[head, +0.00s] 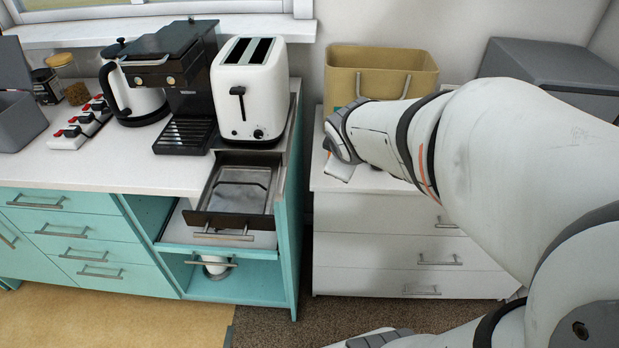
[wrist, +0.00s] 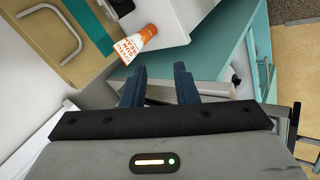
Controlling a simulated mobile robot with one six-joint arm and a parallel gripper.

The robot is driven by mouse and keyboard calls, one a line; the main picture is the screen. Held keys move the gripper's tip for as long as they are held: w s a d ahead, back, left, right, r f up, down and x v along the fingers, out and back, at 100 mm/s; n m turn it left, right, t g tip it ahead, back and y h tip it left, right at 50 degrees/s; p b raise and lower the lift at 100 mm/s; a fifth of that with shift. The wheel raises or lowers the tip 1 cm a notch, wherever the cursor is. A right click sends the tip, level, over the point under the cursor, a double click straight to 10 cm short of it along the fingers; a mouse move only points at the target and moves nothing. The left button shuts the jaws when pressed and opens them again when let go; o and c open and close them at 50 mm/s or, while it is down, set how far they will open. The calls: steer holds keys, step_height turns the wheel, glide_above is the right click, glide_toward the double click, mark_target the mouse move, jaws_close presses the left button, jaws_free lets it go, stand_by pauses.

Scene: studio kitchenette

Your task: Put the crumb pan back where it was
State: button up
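The crumb pan (head: 241,190) appears to be the shallow metal tray with a dark rim, pulled out below the white toaster (head: 249,92). Its front with a bar handle faces the room, and its back end is under the toaster. In the wrist view, my gripper (wrist: 158,70) has its two dark blue fingers apart, with nothing visibly held between them. In the head view my arm hides the fingers; the wrist end is right of the pan, above the white drawer unit, apart from the pan. I cannot clearly make out the pan in the wrist view.
A black coffee machine (head: 179,75) and kettle stand left of the toaster. A tan bin (head: 378,75) and grey box (head: 545,75) are on the white drawer unit (head: 385,240). An orange-and-white tube (wrist: 135,43) lies near my fingers. Floor before the cabinets is clear.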

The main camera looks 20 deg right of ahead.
steer(key=s+a+f+m+g+y, duration=0.1)
steer(key=s+a+m+g, duration=0.1)
steer(key=s+a+m, duration=0.2)
steer(key=s+a+f+m+g+y, duration=0.1)
steer(key=s+a+f+m+g, duration=0.1)
steer(key=s+m, duration=0.3)
steer(key=s+a+g, duration=0.1)
steer(key=s, duration=0.2)
steer(key=shift+s+a+y, duration=0.25)
steer(key=shift+a+y, duration=0.1)
steer(key=shift+y, duration=0.05)
steer(key=shift+r, duration=0.15)
steer(key=shift+p+v, duration=0.85)
steer(key=shift+w, duration=0.15)
steer(key=shift+c, duration=0.5)
